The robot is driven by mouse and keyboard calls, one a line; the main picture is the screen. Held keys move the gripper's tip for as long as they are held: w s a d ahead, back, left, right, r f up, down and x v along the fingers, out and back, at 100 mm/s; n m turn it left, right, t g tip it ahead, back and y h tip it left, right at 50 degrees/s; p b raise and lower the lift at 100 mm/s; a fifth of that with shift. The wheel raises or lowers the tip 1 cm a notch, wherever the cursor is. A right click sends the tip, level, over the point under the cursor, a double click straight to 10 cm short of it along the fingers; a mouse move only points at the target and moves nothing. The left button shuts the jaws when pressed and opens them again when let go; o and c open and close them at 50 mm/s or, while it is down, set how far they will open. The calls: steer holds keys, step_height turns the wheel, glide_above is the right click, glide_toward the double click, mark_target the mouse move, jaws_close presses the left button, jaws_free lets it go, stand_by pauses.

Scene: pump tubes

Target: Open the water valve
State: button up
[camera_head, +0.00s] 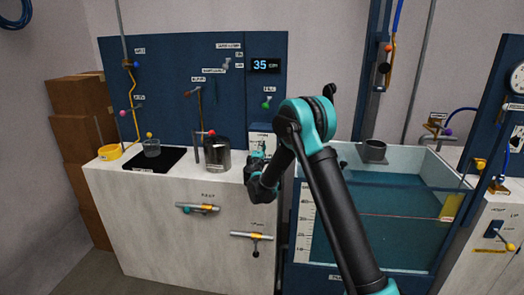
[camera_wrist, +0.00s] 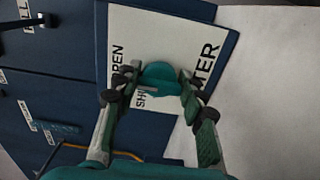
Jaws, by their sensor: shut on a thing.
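The water valve shows in the wrist view as a teal knob (camera_wrist: 158,73) on a white plate (camera_wrist: 195,28). The plate reads "OPEN", "WATER" and a partly covered "SH..." word. My gripper (camera_wrist: 158,84) is shut on the teal knob, one finger on each side. In the head view my gripper (camera_head: 259,158) is at the right end of the white counter, in front of the white plate (camera_head: 261,142). The knob is hard to make out there, and its exact turn cannot be told.
A metal pot (camera_head: 217,154) stands left of my gripper on the counter (camera_head: 140,190). A display (camera_head: 265,65) on the blue panel reads 35.

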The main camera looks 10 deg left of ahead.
steer(key=o, duration=1.2)
steer(key=s, duration=1.2)
steer(key=shift+a, duration=0.2)
